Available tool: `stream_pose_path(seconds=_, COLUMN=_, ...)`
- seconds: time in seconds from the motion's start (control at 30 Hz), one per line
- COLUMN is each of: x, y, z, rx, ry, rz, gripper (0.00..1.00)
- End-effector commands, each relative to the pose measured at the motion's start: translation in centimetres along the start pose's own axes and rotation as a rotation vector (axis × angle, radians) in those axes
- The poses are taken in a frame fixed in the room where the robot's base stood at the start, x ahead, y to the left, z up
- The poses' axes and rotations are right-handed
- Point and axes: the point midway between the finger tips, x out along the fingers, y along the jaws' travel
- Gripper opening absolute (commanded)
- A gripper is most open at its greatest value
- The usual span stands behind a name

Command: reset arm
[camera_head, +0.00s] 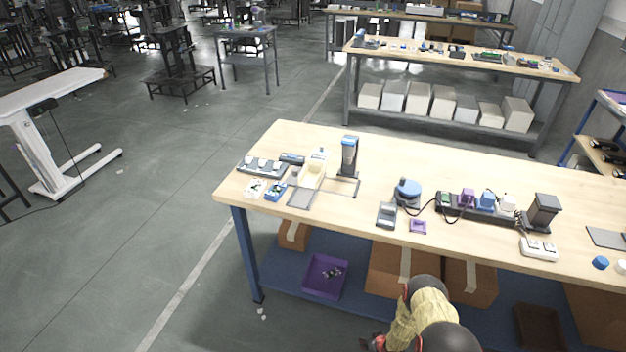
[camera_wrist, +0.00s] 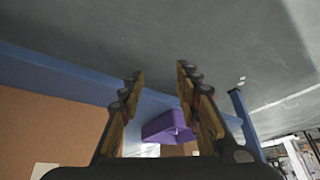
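My gripper (camera_wrist: 160,75) shows in the wrist view with its two fingers spread apart and nothing between the tips. In the head view my arm is at the bottom, right of centre, low in front of the workbench (camera_head: 455,165). The gripper end (camera_head: 374,343) is only partly visible there at the bottom edge. In the wrist view a purple bin (camera_wrist: 168,127) on the lower shelf appears beyond the fingers. The same purple bin (camera_head: 325,276) is left of my arm in the head view.
Cardboard boxes (camera_head: 405,268) stand on the blue lower shelf (camera_head: 285,279) close to my arm. The benchtop holds a power strip (camera_head: 478,212), a blue round device (camera_head: 407,191) and a black stand (camera_head: 349,157). Open grey floor (camera_head: 130,230) lies to the left.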

Motion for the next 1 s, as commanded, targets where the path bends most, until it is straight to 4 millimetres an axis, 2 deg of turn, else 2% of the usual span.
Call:
stream_pose_path(seconds=0.13, x=-3.7, y=1.6, z=0.6, rx=0.041, ry=-0.164, rz=0.037, gripper=0.33)
stream_pose_path(seconds=0.23, x=-7.0, y=2.5, z=0.1, rx=0.067, ry=-0.259, rz=0.060, gripper=0.33)
stream_pose_path(seconds=0.37, x=-12.3, y=3.5, z=-1.7, rx=0.105, ry=-0.368, rz=0.090, gripper=0.33)
stream_pose_path(seconds=0.5, x=-18.7, y=3.9, z=-4.2, rx=0.145, ry=-0.462, rz=0.117, gripper=0.33)
stream_pose_path(seconds=0.77, x=-31.0, y=2.9, z=-8.8, rx=0.213, ry=-0.572, rz=0.148, gripper=0.33)
stream_pose_path(seconds=1.0, x=-42.1, y=0.4, z=-12.0, rx=0.269, ry=-0.620, rz=0.160, gripper=0.33)
